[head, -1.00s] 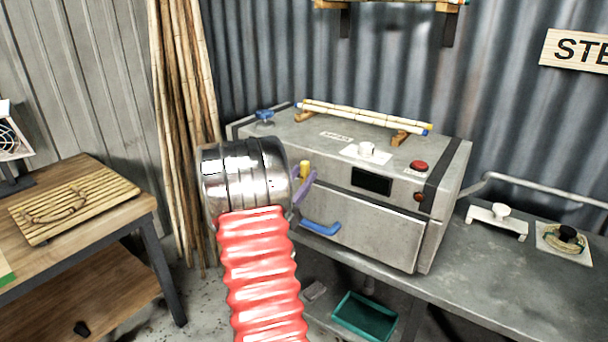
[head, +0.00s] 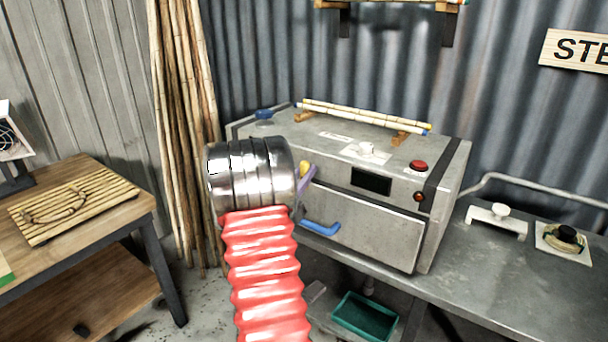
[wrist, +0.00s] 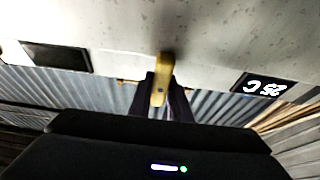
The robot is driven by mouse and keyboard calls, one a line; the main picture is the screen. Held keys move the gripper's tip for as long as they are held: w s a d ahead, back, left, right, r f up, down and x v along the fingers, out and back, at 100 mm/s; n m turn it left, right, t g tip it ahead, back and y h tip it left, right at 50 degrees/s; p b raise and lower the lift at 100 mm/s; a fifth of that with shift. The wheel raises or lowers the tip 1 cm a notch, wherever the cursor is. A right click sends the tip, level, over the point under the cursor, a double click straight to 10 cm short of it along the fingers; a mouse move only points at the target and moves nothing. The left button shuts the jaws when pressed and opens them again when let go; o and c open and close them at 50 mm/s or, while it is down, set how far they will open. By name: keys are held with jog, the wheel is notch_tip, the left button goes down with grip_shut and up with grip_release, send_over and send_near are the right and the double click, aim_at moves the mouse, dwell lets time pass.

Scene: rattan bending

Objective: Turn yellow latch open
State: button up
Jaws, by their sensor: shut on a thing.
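The yellow latch (head: 304,167) is on the front of the grey steam box (head: 360,222), near its upper left. In the wrist view the latch (wrist: 163,72) stands out from the pale metal face, its end between my dark fingers. My gripper (wrist: 160,98) is shut on it. In the head view a purple finger (head: 307,181) shows beside the latch; the rest of the gripper is hidden behind my silver wrist. The box door appears closed, with a blue handle (head: 320,228) at its lower left.
Bamboo stalks (head: 185,130) lean left of the box. A teal tray (head: 364,316) sits below. A wooden table (head: 90,220) stands left.

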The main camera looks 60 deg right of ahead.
jog(key=shift+a, duration=0.1)
grip_shut()
jog(key=shift+m+g, duration=0.4)
jog(key=shift+m, duration=0.3)
jog(key=m+g+y, duration=0.1)
jog(key=m+g, duration=0.1)
jog(key=m, duration=0.3)
jog(key=m+g+y, duration=0.1)
jog(key=m, duration=0.2)
jog(key=m+g+y, duration=0.1)
jog(key=m, duration=0.2)
jog(key=shift+s+g, duration=0.2)
jog(key=shift+g, duration=0.1)
jog(key=m+y, duration=0.1)
jog(key=m, duration=0.2)
jog(key=m+g+y, duration=0.1)
jog(key=m, duration=0.2)
jog(key=shift+s+f+m+y, duration=0.2)
jog(key=shift+m+y, duration=0.1)
jog(key=shift+m, duration=0.1)
jog(key=shift+f+m+y, duration=0.25)
jog(key=shift+m+y, duration=0.45)
jog(key=shift+m, duration=0.9)
jog(key=shift+f+t, duration=0.1)
jog(key=shift+t, duration=0.2)
jog(key=o, duration=0.9)
grip_release()
